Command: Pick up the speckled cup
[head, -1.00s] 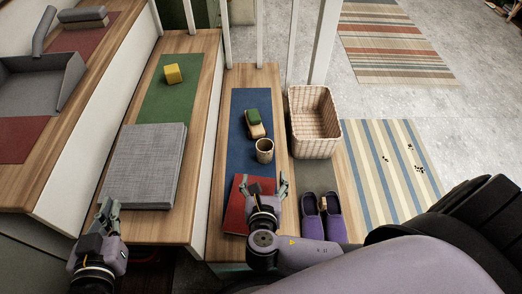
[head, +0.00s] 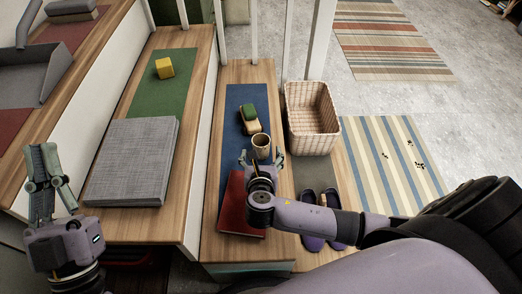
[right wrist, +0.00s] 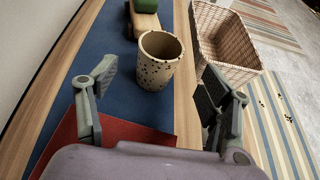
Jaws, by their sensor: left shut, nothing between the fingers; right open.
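My right gripper (head: 263,162) is open just in front of the cup. In the right wrist view its fingers (right wrist: 160,98) are spread to either side, with the cup beyond and between them, not touching. My left gripper (head: 46,150) is shut and empty at the far left, away from the cup.
A toy car (head: 249,120) with a green top is right behind the cup. A red book (head: 240,205) lies in front, under my right gripper. A wicker basket (head: 313,120) and purple slippers (head: 313,243) are to the right.

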